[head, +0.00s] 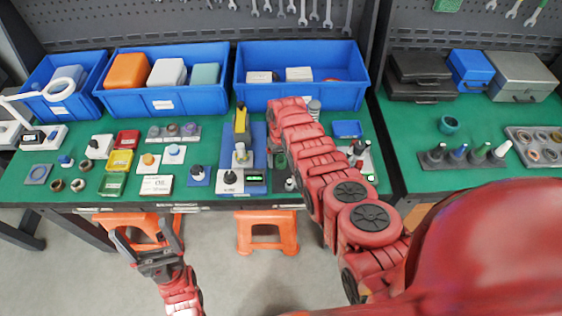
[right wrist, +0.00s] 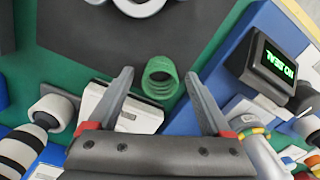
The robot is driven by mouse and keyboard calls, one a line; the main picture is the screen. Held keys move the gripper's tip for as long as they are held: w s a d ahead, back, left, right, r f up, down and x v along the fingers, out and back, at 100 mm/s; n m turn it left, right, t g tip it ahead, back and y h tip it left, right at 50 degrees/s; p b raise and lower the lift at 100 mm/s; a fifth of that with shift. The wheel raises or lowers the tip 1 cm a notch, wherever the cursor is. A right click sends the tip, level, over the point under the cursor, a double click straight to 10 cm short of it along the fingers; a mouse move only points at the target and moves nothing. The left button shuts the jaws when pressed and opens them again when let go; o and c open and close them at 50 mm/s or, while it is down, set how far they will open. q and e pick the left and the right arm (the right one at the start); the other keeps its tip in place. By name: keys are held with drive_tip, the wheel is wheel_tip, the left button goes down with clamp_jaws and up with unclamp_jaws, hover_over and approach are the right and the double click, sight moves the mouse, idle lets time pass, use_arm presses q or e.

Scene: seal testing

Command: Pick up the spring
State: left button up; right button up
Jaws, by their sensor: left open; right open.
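A green spring (right wrist: 160,80) shows in the right wrist view, between and just beyond the fingertips of my right gripper (right wrist: 158,74). The right gripper is open, with one finger on each side of the spring in the picture. I cannot tell how far above it the fingers are. In the head view my right arm covers most of this spot, so the spring cannot be made out clearly there. My left gripper (head: 142,235) is open and empty, in front of the table edge and over the floor.
A test device with a lit green display (right wrist: 280,62) stands right of the spring. A white block (right wrist: 135,112) lies close by on the left. Blue bins (head: 303,98) line the back of the green table (head: 70,195). Small parts crowd the middle. Orange stools (head: 267,232) stand in front.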

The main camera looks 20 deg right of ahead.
drive_tip(key=shift+f, duration=0.15)
drive_tip(key=shift+s, duration=0.1)
drive_tip(key=shift+c, duration=0.3)
clamp_jaws()
